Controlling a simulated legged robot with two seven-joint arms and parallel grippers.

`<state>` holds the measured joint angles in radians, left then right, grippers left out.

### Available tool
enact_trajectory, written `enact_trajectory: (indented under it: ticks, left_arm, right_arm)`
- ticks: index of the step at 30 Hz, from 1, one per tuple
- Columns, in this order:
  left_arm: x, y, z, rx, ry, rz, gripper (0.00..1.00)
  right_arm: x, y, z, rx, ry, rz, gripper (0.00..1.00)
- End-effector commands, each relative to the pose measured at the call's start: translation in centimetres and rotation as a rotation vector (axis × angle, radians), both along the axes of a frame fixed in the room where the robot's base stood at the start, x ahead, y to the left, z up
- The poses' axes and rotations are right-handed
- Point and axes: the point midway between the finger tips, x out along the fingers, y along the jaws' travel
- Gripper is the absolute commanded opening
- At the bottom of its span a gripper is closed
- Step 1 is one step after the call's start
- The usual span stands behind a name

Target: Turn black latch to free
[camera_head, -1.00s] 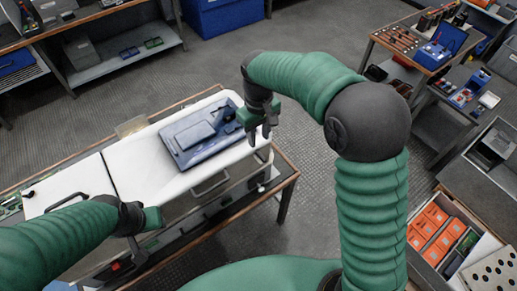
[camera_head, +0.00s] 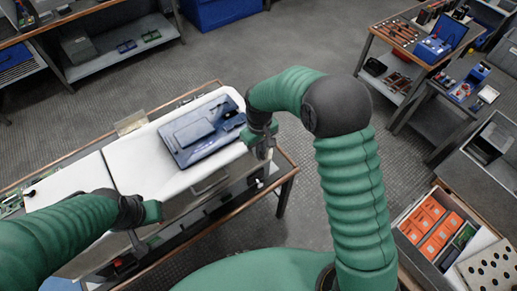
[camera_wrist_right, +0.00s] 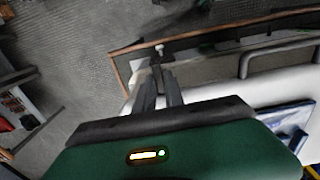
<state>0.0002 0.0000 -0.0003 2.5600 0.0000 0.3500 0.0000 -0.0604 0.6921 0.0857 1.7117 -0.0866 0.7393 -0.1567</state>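The white cabinet (camera_head: 150,160), likely the capacitor bank, lies on a wood-edged bench. I cannot make out a black latch for certain in either view. My right gripper (camera_head: 264,153) is at the cabinet's right end, fingers pointing down. In the wrist view its two dark fingers (camera_wrist_right: 158,76) are a narrow gap apart, with nothing clearly held. A small pale knob (camera_wrist_right: 160,48) shows just beyond the fingertips; contact cannot be told. My left gripper (camera_head: 138,236) hangs at the cabinet's near side, and its fingers are too small to judge.
A dark blue case (camera_head: 202,130) lies on the cabinet top. A metal handle (camera_head: 209,184) sticks out of its near side. The bench's wooden edge (camera_wrist_right: 122,75) runs close by the right fingers. A box of orange packs (camera_head: 425,226) stands at right. Open floor lies between.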

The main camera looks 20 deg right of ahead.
Motion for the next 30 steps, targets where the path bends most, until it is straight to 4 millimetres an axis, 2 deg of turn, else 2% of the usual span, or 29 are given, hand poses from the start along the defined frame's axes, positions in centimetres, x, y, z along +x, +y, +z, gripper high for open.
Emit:
enact_trajectory:
  ticks: [17, 23, 30]
  left_arm:
    - [0.0, 0.0, 0.2, 0.0, 0.0, 0.0, 0.36]
    - [0.0, 0.0, 0.5, 0.0, 0.0, -0.001, 0.36]
    - [0.0, 0.0, 1.1, 0.0, 0.0, 0.0, 0.36]
  right_arm:
    - [-0.3, 0.1, 0.0, 0.001, 0.006, 0.045, 0.0]
    - [-0.3, 0.2, 0.1, 0.003, 0.008, 0.154, 0.0]
    - [-0.3, 0.1, 0.1, 0.003, 0.009, 0.361, 0.0]
